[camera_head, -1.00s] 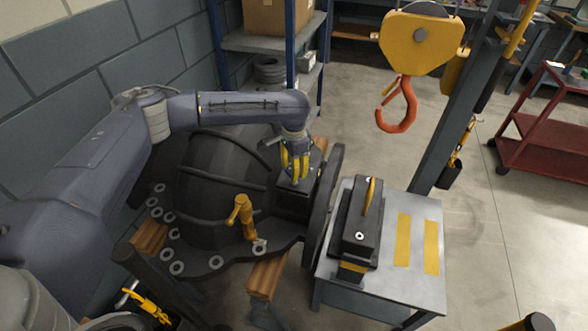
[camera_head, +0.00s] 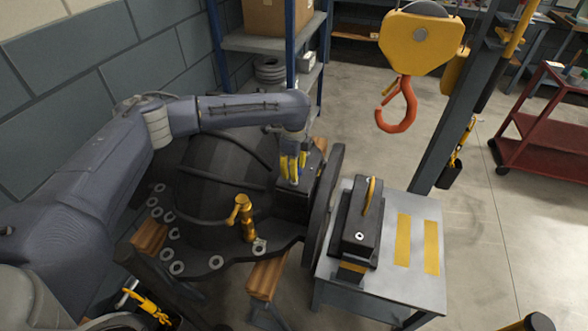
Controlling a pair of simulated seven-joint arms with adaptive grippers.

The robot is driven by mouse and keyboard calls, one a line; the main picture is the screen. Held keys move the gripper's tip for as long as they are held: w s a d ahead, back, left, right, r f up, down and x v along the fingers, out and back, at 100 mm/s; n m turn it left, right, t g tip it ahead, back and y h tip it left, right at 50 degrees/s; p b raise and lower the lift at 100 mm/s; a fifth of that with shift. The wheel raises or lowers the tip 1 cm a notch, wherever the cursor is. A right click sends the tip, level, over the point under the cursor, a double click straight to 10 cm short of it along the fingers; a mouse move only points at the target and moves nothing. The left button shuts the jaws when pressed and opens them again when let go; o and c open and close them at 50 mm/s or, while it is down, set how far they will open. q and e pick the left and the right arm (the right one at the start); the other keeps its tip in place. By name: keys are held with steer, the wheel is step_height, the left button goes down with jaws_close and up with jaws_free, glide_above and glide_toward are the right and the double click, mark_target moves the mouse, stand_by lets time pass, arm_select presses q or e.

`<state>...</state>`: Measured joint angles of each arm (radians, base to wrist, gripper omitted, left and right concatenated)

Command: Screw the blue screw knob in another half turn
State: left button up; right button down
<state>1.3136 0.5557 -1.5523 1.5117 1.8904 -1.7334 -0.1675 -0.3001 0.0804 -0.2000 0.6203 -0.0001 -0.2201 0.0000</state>
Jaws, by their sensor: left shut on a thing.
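The dark split casing (camera_head: 215,205) lies on wooden blocks at the left centre, with a boxy black housing (camera_head: 295,205) on its right part. My left gripper (camera_head: 291,178) reaches down from above onto this housing. Its yellow fingers are close together and shut on the blue screw knob (camera_head: 294,181). Only a small hint of the knob shows between the fingertips; the rest is hidden by them. The knob's turn angle and depth cannot be seen. My right gripper is not in view.
A brass-coloured fitting (camera_head: 243,215) stands up from the casing's flange. A grey table (camera_head: 390,285) to the right carries a black block with a yellow handle (camera_head: 362,225). An orange hook (camera_head: 398,108) hangs above. Open floor lies at the right.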

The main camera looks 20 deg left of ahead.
arm_select(q)
steer(key=m, duration=1.2)
steer(key=shift+m, duration=0.3)
steer(key=m, duration=0.6)
steer(key=shift+m, duration=0.3)
steer(key=m, duration=0.6)
steer(key=shift+m, duration=0.4)
steer(key=o, duration=1.3)
steer(key=shift+o, duration=0.2)
step_height(320, 180, up, 12)
